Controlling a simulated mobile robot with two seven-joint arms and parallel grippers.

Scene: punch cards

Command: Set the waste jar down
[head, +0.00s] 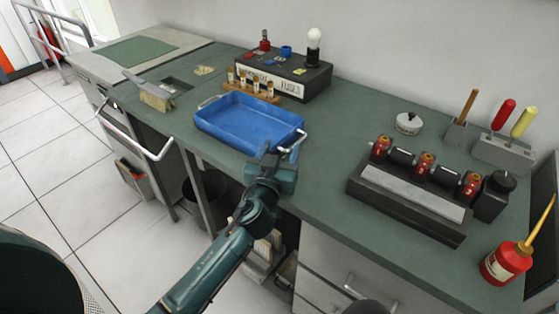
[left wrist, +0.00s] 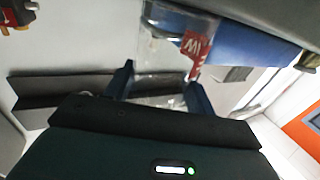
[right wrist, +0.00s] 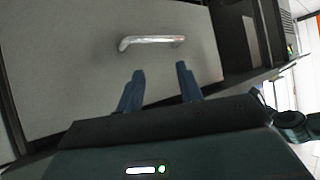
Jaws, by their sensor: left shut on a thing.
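The waste jar (left wrist: 165,62) is a clear container with a red and white label, seen in the left wrist view. It sits between the two fingers of my left gripper (left wrist: 162,90), which is shut on it. In the head view my left gripper (head: 277,160) is at the bench's front edge, beside the near right corner of the blue tray; I cannot make out the jar there. My right gripper (right wrist: 160,85) is open and empty in the right wrist view, in front of a grey drawer front with a metal handle (right wrist: 152,40).
The blue tray (head: 215,124) stands on the green bench top (head: 330,183). A fuse box (head: 300,80) and a small wooden rack are behind it. A black roller device (head: 408,202) and a red oil can (head: 500,264) stand at right. Bench surface between tray and roller device is clear.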

